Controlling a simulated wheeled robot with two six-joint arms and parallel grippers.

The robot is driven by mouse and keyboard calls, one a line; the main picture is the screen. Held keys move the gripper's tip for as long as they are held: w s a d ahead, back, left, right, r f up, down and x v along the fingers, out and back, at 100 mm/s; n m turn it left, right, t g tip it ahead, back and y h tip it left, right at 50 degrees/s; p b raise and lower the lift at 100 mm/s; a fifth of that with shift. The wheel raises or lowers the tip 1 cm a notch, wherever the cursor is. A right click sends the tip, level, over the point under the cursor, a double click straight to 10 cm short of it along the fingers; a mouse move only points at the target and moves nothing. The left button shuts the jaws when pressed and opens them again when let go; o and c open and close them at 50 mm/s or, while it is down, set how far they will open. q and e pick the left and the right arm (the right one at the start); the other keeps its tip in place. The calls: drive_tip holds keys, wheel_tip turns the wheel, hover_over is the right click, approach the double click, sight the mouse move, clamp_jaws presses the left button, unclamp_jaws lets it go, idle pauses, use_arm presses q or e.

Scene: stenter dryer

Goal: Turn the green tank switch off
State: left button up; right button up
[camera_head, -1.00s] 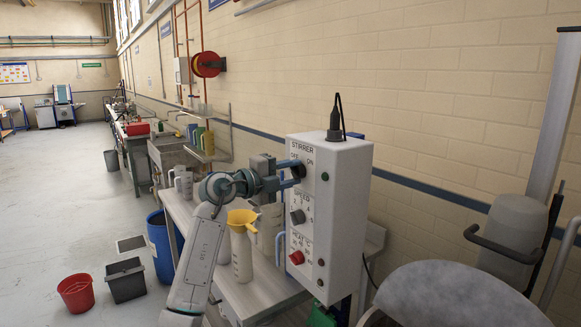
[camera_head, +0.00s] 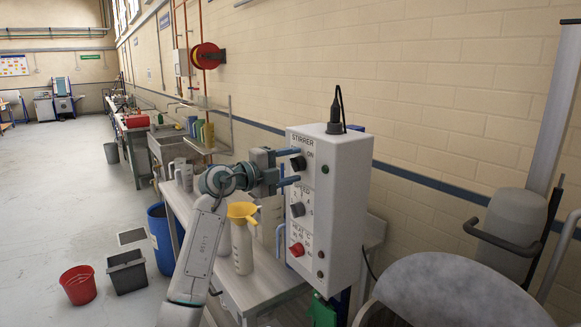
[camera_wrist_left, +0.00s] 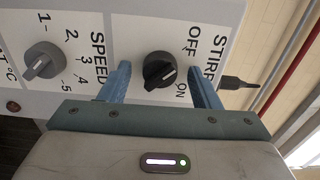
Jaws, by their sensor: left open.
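My left gripper (camera_head: 290,167) is open, one finger above the knob and one below. In the left wrist view its fingers (camera_wrist_left: 160,84) show a gap on both sides of the knob. A green item (camera_head: 322,311) shows partly below the box; I cannot tell if it is a tank. My right gripper is not in view.
A white bottle with a yellow funnel (camera_head: 242,238) stands left of the box. A large round grey lid (camera_head: 450,290) is at the lower right.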

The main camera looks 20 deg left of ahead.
use_arm(q)
drive_tip(key=b+v, duration=0.5)
drive_tip(key=v, duration=0.5)
drive_tip(key=shift+s+a, duration=0.3)
